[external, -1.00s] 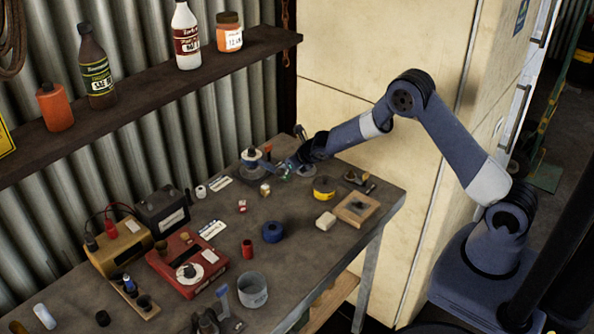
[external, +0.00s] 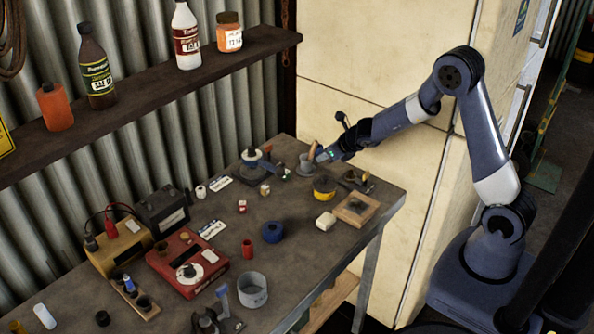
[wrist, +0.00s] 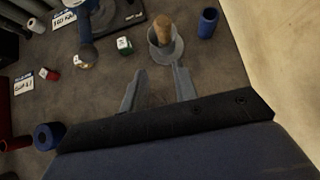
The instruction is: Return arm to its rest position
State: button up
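My arm reaches from its base at the right over the far right corner of the workbench (external: 300,235). My gripper (external: 322,156) is above the bench, close to a grey cup (external: 304,166) that holds a wooden-handled item (external: 314,150). In the wrist view my gripper (wrist: 157,84) has its two fingers apart, with only bare bench between them. The cup (wrist: 165,53) with the wooden handle (wrist: 163,29) upright in it lies just beyond the fingertips.
A dark-based stand (external: 254,158) is left of the gripper. The pale wall panel (external: 350,60) is behind the arm; open air lies above the bench.

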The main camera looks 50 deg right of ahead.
jog(key=s+d+b, duration=0.1)
jog(key=s+d, duration=0.2)
jog(key=s, duration=0.7)
jog(key=shift+s+d+b, duration=0.2)
jog(key=shift+s+b, duration=0.1)
jog(key=shift+s, duration=0.1)
dwell(0.6)
